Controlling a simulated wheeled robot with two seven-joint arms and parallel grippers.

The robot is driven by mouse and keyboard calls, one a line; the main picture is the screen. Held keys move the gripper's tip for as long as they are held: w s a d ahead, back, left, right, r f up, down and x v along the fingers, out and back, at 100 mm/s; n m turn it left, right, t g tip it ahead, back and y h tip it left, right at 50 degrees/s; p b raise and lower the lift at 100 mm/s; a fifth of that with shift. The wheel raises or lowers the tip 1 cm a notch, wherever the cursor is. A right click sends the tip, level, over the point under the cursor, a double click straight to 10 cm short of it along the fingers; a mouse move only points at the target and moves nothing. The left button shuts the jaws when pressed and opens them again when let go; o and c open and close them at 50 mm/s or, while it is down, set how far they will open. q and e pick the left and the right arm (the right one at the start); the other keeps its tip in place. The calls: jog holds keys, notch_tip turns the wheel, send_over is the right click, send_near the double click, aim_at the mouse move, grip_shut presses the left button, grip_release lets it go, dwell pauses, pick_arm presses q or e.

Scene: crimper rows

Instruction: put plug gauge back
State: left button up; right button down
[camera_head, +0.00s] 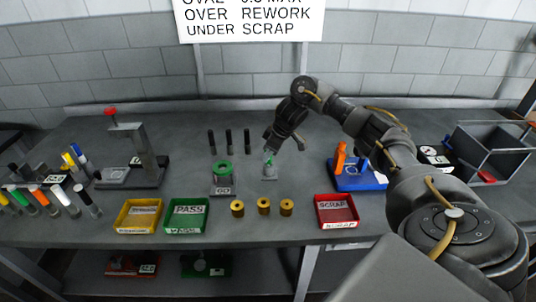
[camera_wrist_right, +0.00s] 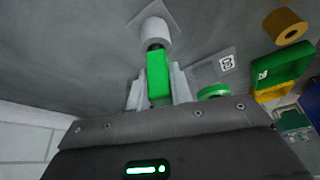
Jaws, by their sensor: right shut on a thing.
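The plug gauge has a green handle, which shows in the wrist view (camera_wrist_right: 158,75) and small in the head view (camera_head: 268,158). My right gripper (camera_head: 270,151) is shut on this handle from above, behind the table's middle. Below the handle, the wrist view shows a dark neck and a pale cylinder (camera_wrist_right: 156,31) over a light square plate (camera_wrist_right: 135,24). In the head view a small grey stand (camera_head: 269,173) is under the gauge. I cannot tell whether the gauge rests fully on it. My left gripper is not in view.
A green ring (camera_head: 222,166) sits on the stand marked GO, left of the gauge. Several dark pins (camera_head: 229,139) stand behind. Brass rings (camera_head: 263,206) lie in front, between the green PASS tray (camera_head: 187,228) and the red SCRAP tray (camera_head: 336,224). A blue fixture (camera_head: 358,182) stands right.

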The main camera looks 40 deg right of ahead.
jog(key=shift+f, duration=0.1)
jog(key=shift+f, duration=0.15)
jog(key=c, duration=1.3)
grip_release()
jog(key=shift+f, duration=0.1)
jog(key=shift+o, duration=0.2)
jog(key=shift+r, duration=0.3)
jog(key=p+v, duration=0.2)
jog(key=v, duration=1)
jog(key=shift+p, duration=0.35)
